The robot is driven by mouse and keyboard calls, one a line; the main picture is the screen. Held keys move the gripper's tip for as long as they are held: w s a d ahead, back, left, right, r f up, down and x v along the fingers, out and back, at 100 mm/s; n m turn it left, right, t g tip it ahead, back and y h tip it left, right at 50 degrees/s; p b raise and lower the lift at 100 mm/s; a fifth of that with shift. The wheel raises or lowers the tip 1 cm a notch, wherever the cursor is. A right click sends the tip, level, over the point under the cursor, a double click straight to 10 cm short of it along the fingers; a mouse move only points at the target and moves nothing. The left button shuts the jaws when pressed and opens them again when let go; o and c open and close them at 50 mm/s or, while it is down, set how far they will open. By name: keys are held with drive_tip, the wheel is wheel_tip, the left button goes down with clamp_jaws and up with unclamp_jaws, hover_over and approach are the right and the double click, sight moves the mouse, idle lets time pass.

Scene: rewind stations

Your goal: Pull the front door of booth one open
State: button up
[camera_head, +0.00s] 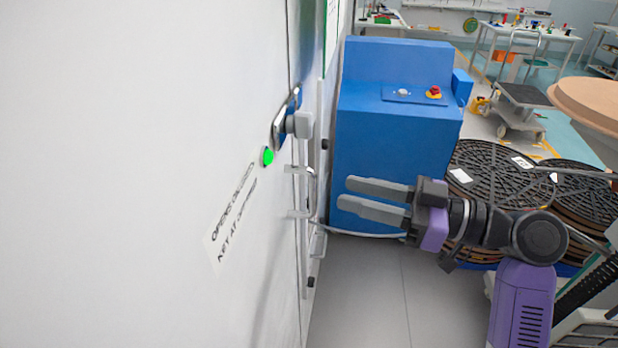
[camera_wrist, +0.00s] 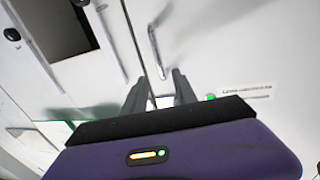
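The white front of the booth (camera_head: 140,150) fills the left of the head view, seen at a steep angle. A slim grey bar handle (camera_head: 309,190) stands off it on short mounts; a bar handle also shows in the wrist view (camera_wrist: 155,50), beside a panel seam. A green light (camera_head: 267,157) and a printed label (camera_head: 232,215) are on the panel; the green light shows in the wrist view (camera_wrist: 210,97). My gripper (camera_head: 347,194) is open and empty, right of the handle and apart from it. In the wrist view its fingers (camera_wrist: 158,82) point towards the panel, below the bar.
A blue cabinet (camera_head: 395,140) with a red button stands behind my gripper. Black reels (camera_head: 490,180) are stacked at right, near my arm. Grey floor (camera_head: 390,290) is clear below the gripper. A dark opening (camera_wrist: 52,25) shows at the wrist view's upper left.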

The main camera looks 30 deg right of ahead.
drive_tip(key=p, duration=0.2)
hover_over(313, 218)
drive_tip(key=shift+w+d+f, duration=0.1)
drive_tip(key=shift+w, duration=0.25)
drive_tip(key=shift+c, duration=0.4)
clamp_jaws()
idle(1.0)
